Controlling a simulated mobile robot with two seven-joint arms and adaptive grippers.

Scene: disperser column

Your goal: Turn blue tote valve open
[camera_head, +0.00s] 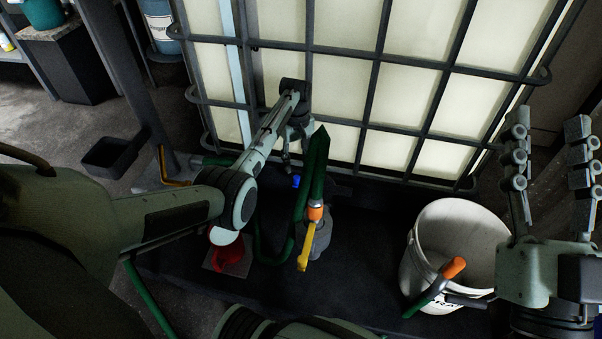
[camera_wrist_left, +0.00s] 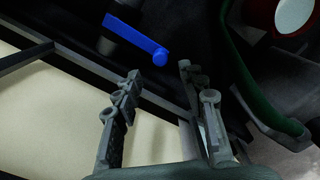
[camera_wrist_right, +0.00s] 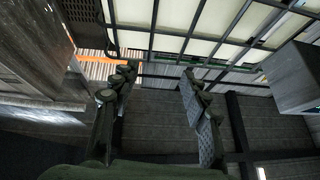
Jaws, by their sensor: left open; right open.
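The blue valve handle (camera_wrist_left: 137,38) is a flat lever on a dark valve body at the tote's foot. It lies just beyond the fingertips of my left gripper (camera_wrist_left: 159,74), which is open and empty. In the head view the handle shows as a small blue patch (camera_head: 296,181), mostly hidden, just below my left gripper (camera_head: 291,150). The white tote (camera_head: 345,85) stands in a grey cage. My right gripper (camera_head: 549,140) is open and empty at the right, above and beside a white bucket. It also shows open in the right wrist view (camera_wrist_right: 158,75).
Green hoses (camera_head: 312,170) run close to the blue handle. An orange-and-yellow valve handle (camera_head: 308,238) sits in front of them. The white bucket (camera_head: 416,265), with an orange-ended hose (camera_head: 436,288), stands at right. A red funnel-like thing (camera_head: 229,252) is below my left arm.

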